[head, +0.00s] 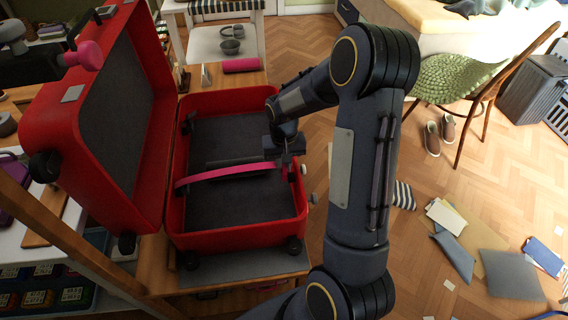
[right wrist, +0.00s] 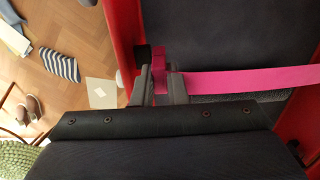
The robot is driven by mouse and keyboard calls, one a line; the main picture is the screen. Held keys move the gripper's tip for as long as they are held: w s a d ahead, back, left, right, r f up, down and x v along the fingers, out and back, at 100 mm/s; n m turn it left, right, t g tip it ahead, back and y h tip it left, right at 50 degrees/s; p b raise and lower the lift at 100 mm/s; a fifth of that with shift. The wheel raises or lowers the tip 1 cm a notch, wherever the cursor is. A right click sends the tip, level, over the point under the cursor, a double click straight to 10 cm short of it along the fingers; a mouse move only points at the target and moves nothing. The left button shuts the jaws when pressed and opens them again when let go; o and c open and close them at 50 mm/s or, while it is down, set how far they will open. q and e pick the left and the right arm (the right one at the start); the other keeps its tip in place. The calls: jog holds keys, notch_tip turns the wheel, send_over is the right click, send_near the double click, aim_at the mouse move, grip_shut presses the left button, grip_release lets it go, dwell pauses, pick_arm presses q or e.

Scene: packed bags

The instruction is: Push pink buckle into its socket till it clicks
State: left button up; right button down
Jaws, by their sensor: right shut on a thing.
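An open red suitcase (head: 240,242) lies on a wooden bench. A pink strap (head: 222,173) spans its dark interior from the left wall to the right wall, and it also shows in the right wrist view (right wrist: 250,79). My right gripper (head: 286,160) is at the right wall, shut on the pink buckle (right wrist: 160,82) at the strap's end. In the right wrist view, a small black piece (right wrist: 143,53), perhaps the socket, is beside the buckle near the red wall. The fingers partly hide the buckle, and I cannot tell whether it is inside the socket. My left gripper is out of view.
The suitcase's raised red lid (head: 53,130) stands at the left. A pink roll (head: 241,65) lies behind the case. A wooden chair (head: 487,95) and shoes (head: 433,136) are at the right. Cushions and papers lie on the floor.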

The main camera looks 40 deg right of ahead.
aim_at(284, 165)
jog(key=c, duration=1.4)
grip_release()
jog(key=shift+o, duration=0.2)
jog(key=shift+r+p, duration=0.6)
jog(key=shift+r, duration=3.3)
jog(key=s+a+r+n+t+y+p, duration=0.1)
jog(key=s+a+r+t+p, duration=0.15)
jog(key=s+a+r, duration=0.35)
jog(key=s+a+r+n+t+y+p, duration=0.1)
jog(key=s+a+r+p, duration=0.15)
jog(key=r, duration=0.65)
jog(key=s+a+r+n+t+y+p, duration=0.1)
jog(key=s+a+r+p, duration=0.1)
jog(key=s, duration=0.3)
jog(key=s+a+r+n+t+p, duration=0.1)
jog(key=s+a+r+p, duration=0.1)
jog(key=s+a, duration=0.3)
jog(key=shift+s+r+y+p, duration=0.3)
jog(key=shift+s+y+p, duration=0.05)
jog(key=shift+s+y, duration=0.1)
